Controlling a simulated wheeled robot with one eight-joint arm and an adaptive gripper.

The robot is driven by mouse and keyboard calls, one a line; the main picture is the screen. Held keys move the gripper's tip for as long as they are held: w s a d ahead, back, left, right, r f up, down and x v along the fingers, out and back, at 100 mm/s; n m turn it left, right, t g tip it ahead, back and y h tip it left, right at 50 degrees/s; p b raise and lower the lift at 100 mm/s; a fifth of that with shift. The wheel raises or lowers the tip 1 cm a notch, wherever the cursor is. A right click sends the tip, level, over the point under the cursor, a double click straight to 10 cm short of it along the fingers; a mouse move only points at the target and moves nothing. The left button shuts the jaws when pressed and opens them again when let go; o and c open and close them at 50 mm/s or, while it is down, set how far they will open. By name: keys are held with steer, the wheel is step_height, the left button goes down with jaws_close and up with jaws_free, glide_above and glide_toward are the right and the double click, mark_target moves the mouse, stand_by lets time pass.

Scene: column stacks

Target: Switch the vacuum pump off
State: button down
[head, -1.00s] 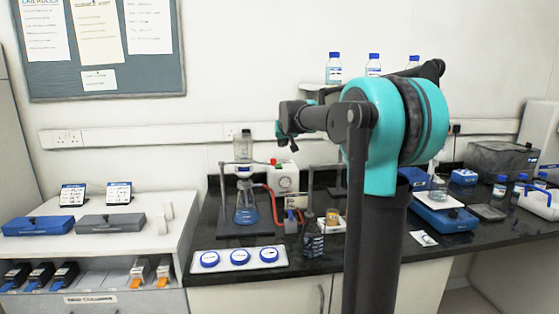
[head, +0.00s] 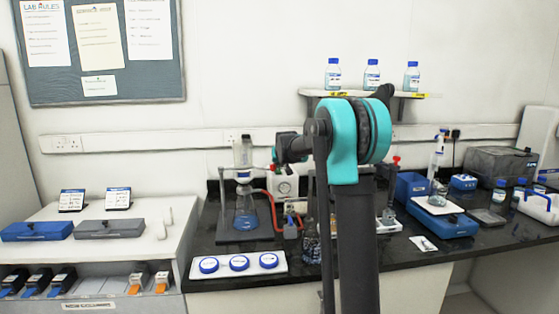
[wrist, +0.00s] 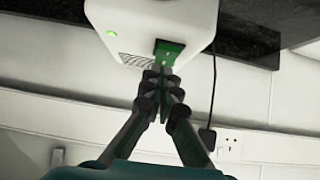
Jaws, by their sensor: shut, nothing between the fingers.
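The vacuum pump is a white box with a dial, partly hidden behind glassware and my arm in the head view (head: 284,186). In the wrist view the pump (wrist: 140,20) fills the top, with a lit green lamp (wrist: 112,34) and a green switch (wrist: 168,52) in a dark green surround. My gripper (wrist: 164,78) is shut and empty, its fingertips right at the switch's lower edge. I cannot tell whether they touch it. In the head view my fingers cannot be made out.
A flask (head: 246,212) on a stand is left of the pump, with a red hose (head: 268,200) between them. A white tray with blue-lidded dishes (head: 239,264) lies in front. A shelf (head: 400,95) with bottles is above. A black cord (wrist: 213,85) hangs beside the pump.

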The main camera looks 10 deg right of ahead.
steer(key=shift+f, duration=0.25)
steer(key=shift+w+f+g, duration=0.15)
steer(key=shift+f+g, duration=0.05)
steer(key=shift+g, duration=0.2)
steer(key=shift+w+r, duration=0.3)
steer(key=shift+w, duration=0.5)
steer(key=shift+r, duration=0.15)
